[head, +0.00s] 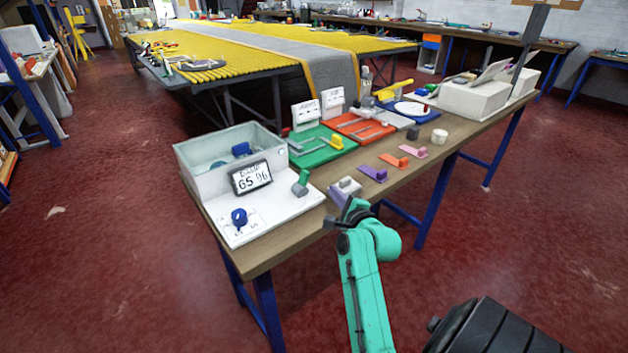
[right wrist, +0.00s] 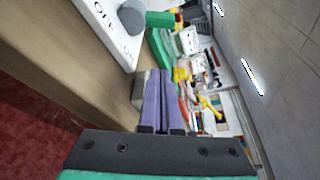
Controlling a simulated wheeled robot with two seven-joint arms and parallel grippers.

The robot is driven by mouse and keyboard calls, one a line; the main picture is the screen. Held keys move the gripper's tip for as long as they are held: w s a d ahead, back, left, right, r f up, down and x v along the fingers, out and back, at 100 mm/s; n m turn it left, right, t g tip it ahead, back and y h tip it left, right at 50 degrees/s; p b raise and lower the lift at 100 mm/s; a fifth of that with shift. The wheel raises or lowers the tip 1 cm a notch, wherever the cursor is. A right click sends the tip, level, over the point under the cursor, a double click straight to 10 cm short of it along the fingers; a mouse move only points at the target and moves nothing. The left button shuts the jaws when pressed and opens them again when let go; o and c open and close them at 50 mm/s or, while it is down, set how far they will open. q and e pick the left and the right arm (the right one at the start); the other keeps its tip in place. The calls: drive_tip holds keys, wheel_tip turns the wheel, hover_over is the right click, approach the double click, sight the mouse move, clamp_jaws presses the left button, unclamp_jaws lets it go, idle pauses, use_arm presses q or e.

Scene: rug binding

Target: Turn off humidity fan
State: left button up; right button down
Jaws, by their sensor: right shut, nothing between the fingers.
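A pale open-topped box (head: 225,150) stands on a white base plate (head: 290,208) at the near left end of the wooden bench. On its front is a display (head: 251,177) with digits, perhaps 65 and 96. A blue knob (head: 239,217) sits at the plate's left. A grey switch with a green lever (head: 302,181) is at its right; in the right wrist view the green lever (right wrist: 160,19) shows beside printed letters on the plate. My right gripper (head: 351,203) is shut and empty at the bench's front edge, right of the plate and apart from the lever. Its fingers show in the right wrist view (right wrist: 160,76). My left gripper is out of view.
A pale block (head: 345,187) and a purple piece (head: 374,174) lie close to my right gripper. Orange (head: 394,161) and pink (head: 415,152) pieces lie farther right. Open red floor is in front of the bench.

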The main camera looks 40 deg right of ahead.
sight(303, 181)
drive_tip(key=x, duration=0.7)
drive_tip(key=shift+w+d, duration=0.1)
drive_tip(key=shift+w, duration=0.2)
drive_tip(key=a, duration=0.1)
drive_tip(key=a+r+p, duration=0.1)
drive_tip(key=a+p, duration=0.1)
drive_tip(key=shift+a+r, duration=0.2)
drive_tip(key=shift+r, duration=0.1)
drive_tip(key=shift+a, duration=0.2)
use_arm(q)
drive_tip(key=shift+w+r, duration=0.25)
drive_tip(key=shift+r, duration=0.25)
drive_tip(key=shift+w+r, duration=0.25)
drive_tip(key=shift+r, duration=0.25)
use_arm(e)
drive_tip(key=shift+d, duration=0.1)
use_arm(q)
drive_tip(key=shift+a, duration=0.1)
